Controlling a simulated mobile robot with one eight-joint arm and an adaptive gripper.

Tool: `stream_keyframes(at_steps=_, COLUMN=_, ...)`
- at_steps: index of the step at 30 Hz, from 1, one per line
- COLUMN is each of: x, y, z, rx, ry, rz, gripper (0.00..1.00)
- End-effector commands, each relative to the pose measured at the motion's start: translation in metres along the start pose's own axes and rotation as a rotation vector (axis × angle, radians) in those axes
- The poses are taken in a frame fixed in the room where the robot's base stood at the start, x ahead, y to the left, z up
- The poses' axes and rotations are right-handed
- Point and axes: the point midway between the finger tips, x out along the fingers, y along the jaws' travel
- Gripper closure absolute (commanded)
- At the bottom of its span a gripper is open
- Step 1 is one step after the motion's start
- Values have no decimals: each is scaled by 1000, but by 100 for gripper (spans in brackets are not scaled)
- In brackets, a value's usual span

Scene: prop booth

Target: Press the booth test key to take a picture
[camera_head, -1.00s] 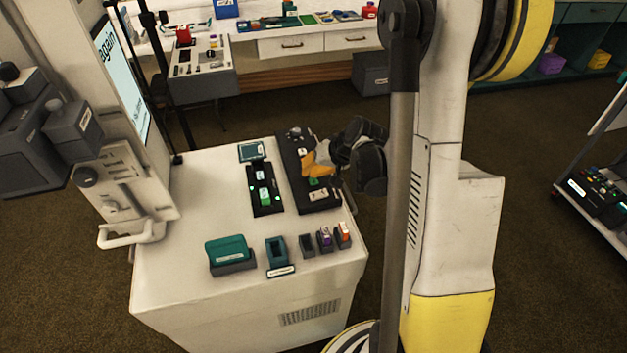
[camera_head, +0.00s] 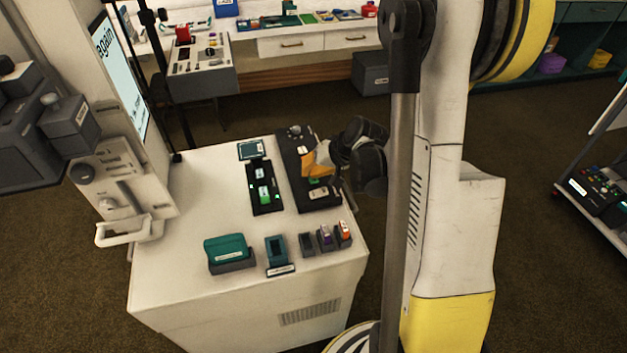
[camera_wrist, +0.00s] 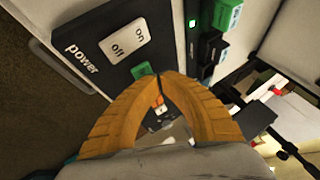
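A black control panel (camera_head: 293,150) lies along the right side of the white booth counter. It carries a white off/on rocker marked "power" (camera_wrist: 125,40) and a green key (camera_wrist: 141,70), partly covered by my fingertips. I cannot read a label on the green key. My gripper (camera_wrist: 158,75) has its two orange fingers brought together at the tips, with nothing seen between the tips. In the head view my gripper (camera_head: 306,174) is low over the middle of the panel, close to the green key. I cannot tell whether it touches.
Left of the panel is a black strip with green blocks (camera_head: 264,194). Teal and dark holders (camera_head: 228,250) stand along the counter's front. A screen reading "again" (camera_head: 121,75) rises at the left. A drawered desk (camera_head: 292,45) is at the back.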

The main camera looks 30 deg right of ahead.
Motion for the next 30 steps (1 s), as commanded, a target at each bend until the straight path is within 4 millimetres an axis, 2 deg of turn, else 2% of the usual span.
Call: stream_keyframes(at_steps=30, x=6, y=3, z=3, rx=0, ry=0, rz=0, gripper=100)
